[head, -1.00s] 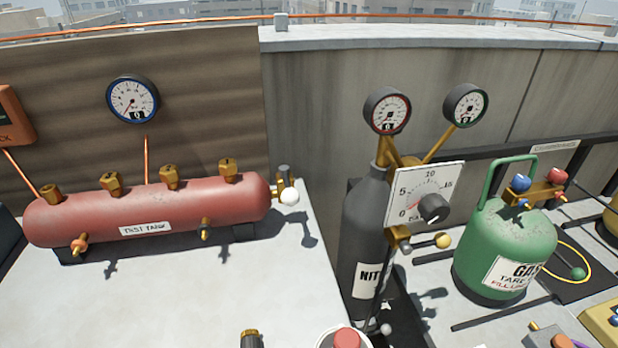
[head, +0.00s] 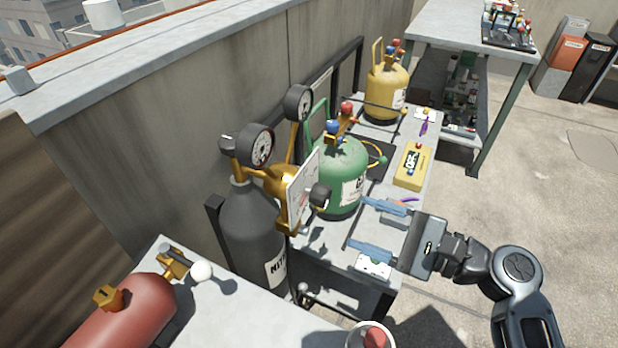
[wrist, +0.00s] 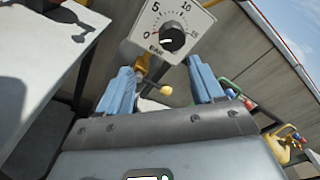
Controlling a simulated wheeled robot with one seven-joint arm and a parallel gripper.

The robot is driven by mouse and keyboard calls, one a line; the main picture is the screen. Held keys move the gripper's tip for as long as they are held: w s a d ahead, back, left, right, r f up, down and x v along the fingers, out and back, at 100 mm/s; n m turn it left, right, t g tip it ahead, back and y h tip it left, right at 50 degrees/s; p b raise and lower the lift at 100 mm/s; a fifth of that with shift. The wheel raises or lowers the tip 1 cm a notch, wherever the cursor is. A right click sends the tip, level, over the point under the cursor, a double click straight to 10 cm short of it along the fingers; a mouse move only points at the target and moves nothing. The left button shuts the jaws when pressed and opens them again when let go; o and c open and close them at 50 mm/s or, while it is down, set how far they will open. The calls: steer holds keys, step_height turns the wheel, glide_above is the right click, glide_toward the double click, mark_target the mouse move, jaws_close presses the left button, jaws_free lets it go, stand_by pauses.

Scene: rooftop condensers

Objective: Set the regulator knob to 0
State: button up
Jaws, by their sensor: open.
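The regulator's dial plate (head: 303,178) is a white square panel in front of the dark nitrogen cylinder (head: 255,225). Its round black knob (head: 320,195) faces my arm's side. In the wrist view the knob (wrist: 171,40) is beyond the fingertips, above centre, with the scale 0, 5, 10, 15 around it. A white mark on the knob points left, close to the 0; the exact reading is unclear. My gripper (head: 357,222) is open and empty, to the right of the knob and apart from it. Both blue fingers show in the wrist view (wrist: 158,66).
A yellow ball handle (wrist: 166,89) appears below the dial, between the fingers in the wrist view. A green gas cylinder (head: 340,165) stands close behind the regulator. A red tank (head: 125,318) lies at lower left. Open floor (head: 530,200) lies to the right.

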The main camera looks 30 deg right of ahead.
mark_target(328, 198)
steer(key=shift+y, duration=0.4)
steer(key=w+a, duration=0.1)
steer(key=w, duration=0.1)
steer(key=w+a+r+p, duration=0.1)
steer(key=w+a, duration=0.1)
steer(key=w, duration=0.1)
steer(key=w+a+r, duration=0.1)
steer(key=w, duration=0.1)
steer(key=shift+w+a, duration=0.15)
steer(key=shift+w, duration=0.05)
steer(key=c, duration=1)
steer(key=shift+n, duration=0.5)
steer(key=shift+c, duration=0.3)
steer(key=o, duration=1.1)
steer(key=shift+c, duration=0.2)
steer(key=shift+s, duration=0.1)
